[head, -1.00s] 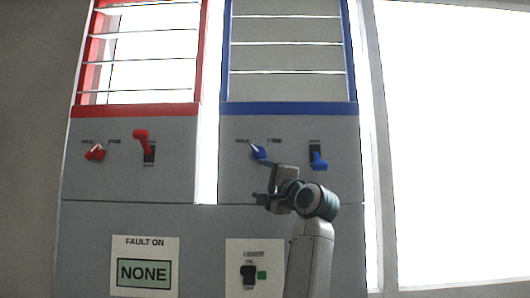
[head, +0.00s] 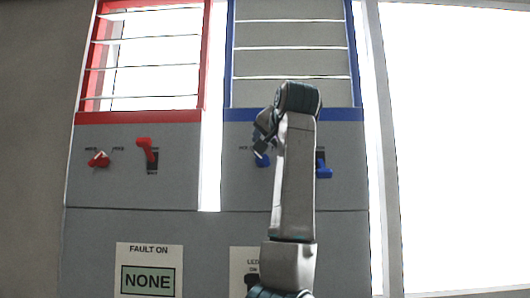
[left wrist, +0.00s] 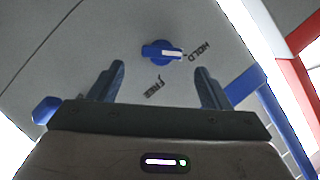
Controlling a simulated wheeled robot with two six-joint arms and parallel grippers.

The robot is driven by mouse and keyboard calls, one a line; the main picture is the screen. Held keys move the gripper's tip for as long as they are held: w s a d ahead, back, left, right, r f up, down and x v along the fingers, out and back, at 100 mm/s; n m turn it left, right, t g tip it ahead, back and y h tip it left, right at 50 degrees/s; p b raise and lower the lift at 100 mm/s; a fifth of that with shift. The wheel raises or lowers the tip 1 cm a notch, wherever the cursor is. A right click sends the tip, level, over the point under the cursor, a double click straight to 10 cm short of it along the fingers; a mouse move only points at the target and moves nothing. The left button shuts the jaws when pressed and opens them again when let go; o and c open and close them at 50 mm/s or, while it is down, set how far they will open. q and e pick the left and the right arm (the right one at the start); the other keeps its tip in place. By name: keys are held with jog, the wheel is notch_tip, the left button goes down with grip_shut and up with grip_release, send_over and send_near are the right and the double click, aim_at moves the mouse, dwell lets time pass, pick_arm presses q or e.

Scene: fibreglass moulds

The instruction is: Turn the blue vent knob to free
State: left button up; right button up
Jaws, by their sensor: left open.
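The blue vent knob (left wrist: 155,52) shows in the left wrist view on the grey panel, with its white mark pointing toward the word HOLD; the word FREE is below it. In the head view the knob (head: 262,160) is partly hidden by my left gripper. My left gripper (left wrist: 157,84) is open and empty, its two fingers apart, with the knob beyond the tips and between them in the picture. It does not appear to touch the knob. In the head view the left gripper (head: 263,138) is seen from behind. My right gripper is not in view.
A blue lever (head: 323,168) sits right of the knob, close to my arm. On the left panel are a red knob (head: 98,159) and a red lever (head: 146,150). A sign (head: 148,279) reads FAULT ON NONE. Louvres with red and blue frames are above.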

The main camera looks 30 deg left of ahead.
aim_at(264, 157)
pick_arm(q)
jog(key=p+x, duration=0.2)
jog(key=x, duration=0.3)
jog(key=shift+w+a, duration=0.1)
jog(key=shift+a, duration=0.1)
jog(key=c, duration=1)
